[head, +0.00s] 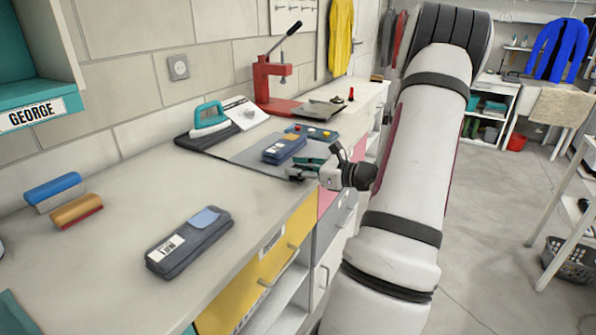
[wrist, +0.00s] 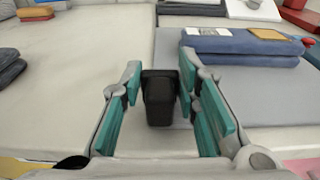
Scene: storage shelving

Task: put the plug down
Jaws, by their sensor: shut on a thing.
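The plug (wrist: 159,98) is a small black block between the teal-padded fingers in the wrist view. My gripper (wrist: 160,80) is shut on it. In the head view my gripper (head: 306,169) is over the front edge of the counter (head: 125,225), by the grey mat (head: 250,153). The fingers hide the plug in the head view. I cannot tell whether the plug touches the surface or hangs just above it.
A blue folded pouch (head: 284,149) lies on the mat close behind my gripper. A teal-handled iron (head: 209,120) and a red press (head: 272,85) stand farther back. A dark case (head: 189,242) and two brushes (head: 65,200) lie left. Counter between them is clear.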

